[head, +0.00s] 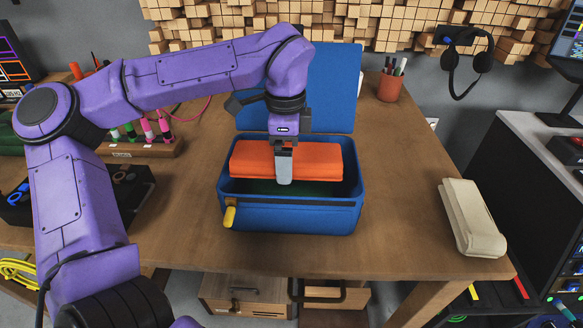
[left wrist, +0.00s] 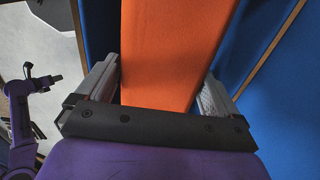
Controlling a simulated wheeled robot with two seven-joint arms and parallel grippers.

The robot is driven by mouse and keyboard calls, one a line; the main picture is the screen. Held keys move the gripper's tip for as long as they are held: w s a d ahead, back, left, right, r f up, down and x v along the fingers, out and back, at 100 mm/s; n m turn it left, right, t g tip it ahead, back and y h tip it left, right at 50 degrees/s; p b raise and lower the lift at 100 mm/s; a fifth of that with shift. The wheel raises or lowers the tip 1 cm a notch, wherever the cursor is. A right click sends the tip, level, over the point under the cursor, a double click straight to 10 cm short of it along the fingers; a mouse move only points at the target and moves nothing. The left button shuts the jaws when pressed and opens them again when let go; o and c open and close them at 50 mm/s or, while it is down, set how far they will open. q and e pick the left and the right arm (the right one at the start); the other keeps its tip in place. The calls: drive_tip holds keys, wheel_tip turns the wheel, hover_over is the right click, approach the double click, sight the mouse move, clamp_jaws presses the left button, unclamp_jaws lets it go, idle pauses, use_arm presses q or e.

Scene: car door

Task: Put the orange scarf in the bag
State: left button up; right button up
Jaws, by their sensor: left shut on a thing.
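The orange scarf (head: 310,161) is a folded block lying lengthwise across the opening of the blue bag (head: 300,217). The bag stands open on the table with its lid (head: 335,85) raised at the back. My left gripper (head: 284,170) reaches down from above and is shut on the scarf near its middle. In the left wrist view the scarf (left wrist: 170,45) runs between the two fingers (left wrist: 155,95), with blue bag surfaces (left wrist: 288,100) beside it. The scarf's underside is hidden, so I cannot tell whether it rests on anything.
Something dark green (head: 300,188) lies inside the bag. A beige case (head: 472,217) lies at the table's right edge. A pen cup (head: 389,87) stands at the back, and a rack of markers (head: 140,145) at the left. The tabletop (head: 405,200) right of the bag is clear.

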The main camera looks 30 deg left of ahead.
use_arm(q)
drive_tip(key=shift+w+f, duration=0.6)
drive_tip(key=shift+f, duration=0.2)
drive_tip(key=f, duration=0.3)
drive_tip(key=shift+w+d+f, duration=0.1)
drive_tip(key=shift+w+f, duration=0.15)
drive_tip(key=shift+w, duration=0.05)
drive_tip(key=shift+f, duration=0.15)
drive_tip(key=shift+f+b, duration=0.3)
drive_tip(key=shift+b, duration=0.2)
drive_tip(key=o, duration=0.8)
drive_tip(key=shift+r, duration=0.1)
drive_tip(key=shift+c, duration=0.2)
drive_tip(key=shift+s+r+p, duration=0.1)
drive_tip(key=shift+r+p, duration=0.35)
drive_tip(key=shift+p, duration=0.1)
wheel_tip(320, 180, up, 12)
drive_tip(key=shift+f+p, duration=0.15)
drive_tip(key=shift+p, duration=0.3)
